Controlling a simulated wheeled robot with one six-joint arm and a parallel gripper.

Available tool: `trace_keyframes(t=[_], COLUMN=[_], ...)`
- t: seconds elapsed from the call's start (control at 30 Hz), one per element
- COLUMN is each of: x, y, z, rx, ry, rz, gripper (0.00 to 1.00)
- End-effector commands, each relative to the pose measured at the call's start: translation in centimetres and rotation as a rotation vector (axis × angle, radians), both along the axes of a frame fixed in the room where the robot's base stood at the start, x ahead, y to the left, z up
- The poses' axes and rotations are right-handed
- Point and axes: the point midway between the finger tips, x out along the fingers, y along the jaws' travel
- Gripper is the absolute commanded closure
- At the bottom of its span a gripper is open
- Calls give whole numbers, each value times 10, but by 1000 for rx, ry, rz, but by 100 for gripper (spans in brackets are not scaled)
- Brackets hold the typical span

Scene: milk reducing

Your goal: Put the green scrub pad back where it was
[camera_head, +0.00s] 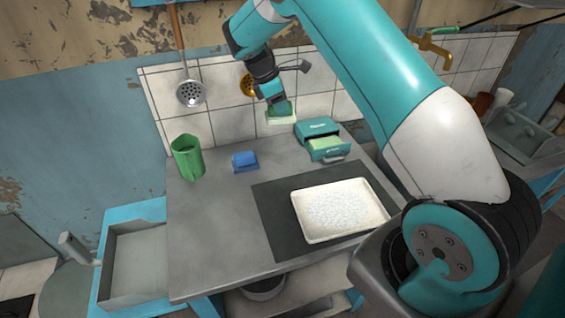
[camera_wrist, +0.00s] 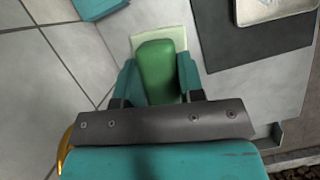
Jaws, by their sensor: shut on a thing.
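The green scrub pad (camera_head: 281,117) has a darker green grip on top and a pale green underside. It is in my gripper (camera_head: 277,107), above the back of the grey counter near the tiled wall. In the wrist view my gripper (camera_wrist: 158,88) has its teal fingers on both sides of the green grip of the pad (camera_wrist: 157,66). The pad's pale edge (camera_wrist: 172,34) shows beyond the grip. The pad appears to be off the counter, but its exact height is hard to tell.
A teal box (camera_head: 317,128) with an open drawer holding a pale green block stands right of the pad. A blue block (camera_head: 245,167) and green cup (camera_head: 181,172) stand left. A white tray (camera_head: 377,218) with pale bits lies on a dark mat (camera_head: 270,200). The counter's front left is clear.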

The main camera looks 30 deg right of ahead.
Motion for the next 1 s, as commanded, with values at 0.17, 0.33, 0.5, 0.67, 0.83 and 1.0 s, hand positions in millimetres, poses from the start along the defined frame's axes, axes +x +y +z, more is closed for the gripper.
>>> trace_keyframes(t=[0.17,0.33,0.5,0.67,0.83,1.0], x=[14,16,15,15,15,16], y=[-13,-16,-16,-16,-16,-16], z=[24,12,-33,-77,-115,-132], rx=[0,1,3,2,2,2], ry=[-1,9,10,10,5,3], rz=[147,188,190,188,186,188], gripper=[90,90,90,90,90,90])
